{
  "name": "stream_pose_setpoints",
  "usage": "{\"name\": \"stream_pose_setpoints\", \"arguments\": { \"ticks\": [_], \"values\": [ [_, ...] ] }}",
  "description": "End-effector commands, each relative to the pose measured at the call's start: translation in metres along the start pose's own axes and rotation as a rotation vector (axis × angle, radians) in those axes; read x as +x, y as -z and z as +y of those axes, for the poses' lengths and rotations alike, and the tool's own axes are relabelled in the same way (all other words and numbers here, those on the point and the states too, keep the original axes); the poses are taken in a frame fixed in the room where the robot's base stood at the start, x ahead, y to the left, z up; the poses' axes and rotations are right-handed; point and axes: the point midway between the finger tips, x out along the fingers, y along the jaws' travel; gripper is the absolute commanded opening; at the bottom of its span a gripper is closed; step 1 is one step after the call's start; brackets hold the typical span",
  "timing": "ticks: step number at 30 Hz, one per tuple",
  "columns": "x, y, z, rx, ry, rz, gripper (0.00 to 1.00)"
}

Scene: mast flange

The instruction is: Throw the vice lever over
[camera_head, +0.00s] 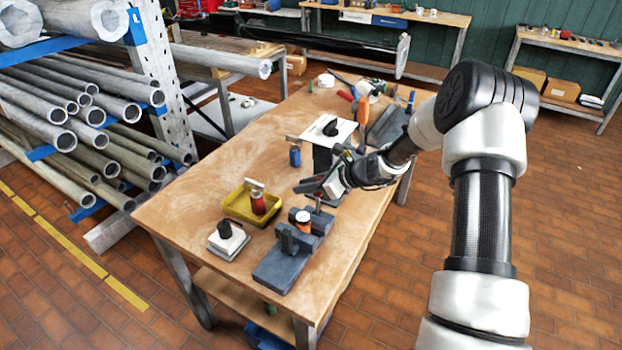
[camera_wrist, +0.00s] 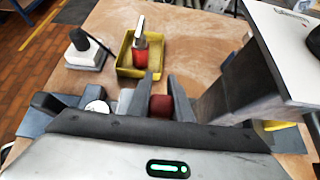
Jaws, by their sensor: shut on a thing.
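The blue-grey vice (camera_head: 285,265) stands near the front end of the wooden bench, with a round orange-and-white piece (camera_head: 303,220) between its jaws. Part of the vice also shows at the left of the wrist view (camera_wrist: 55,105). The vice lever (camera_head: 318,204) is a thin dark rod rising beside the vice, just below my gripper (camera_head: 316,188). In the wrist view my fingers (camera_wrist: 162,88) are shut on its red end (camera_wrist: 161,106). The rest of the lever is hidden there behind the gripper body.
A yellow tray (camera_head: 236,208) with a red bottle (camera_head: 258,202) lies left of the vice. A white block with a black knob (camera_head: 228,242) stands beside it. A raised pale plate (camera_head: 322,132) stands behind my gripper. A pipe rack borders the left.

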Motion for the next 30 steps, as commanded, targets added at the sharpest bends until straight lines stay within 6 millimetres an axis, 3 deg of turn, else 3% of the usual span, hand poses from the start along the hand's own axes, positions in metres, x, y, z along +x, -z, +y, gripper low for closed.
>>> {"name": "stream_pose_setpoints", "arguments": {
  "ticks": [20,21,24,30],
  "values": [
    [0.0071,0.0000,-0.0004,0.001,0.001,0.072,0.00],
    [0.0072,0.0000,-0.0003,0.001,0.000,0.072,0.20],
    [0.0072,-0.0002,-0.0002,0.001,0.000,0.071,0.37],
    [0.0072,-0.0006,0.0000,0.001,-0.001,0.070,0.38]
  ]
}}
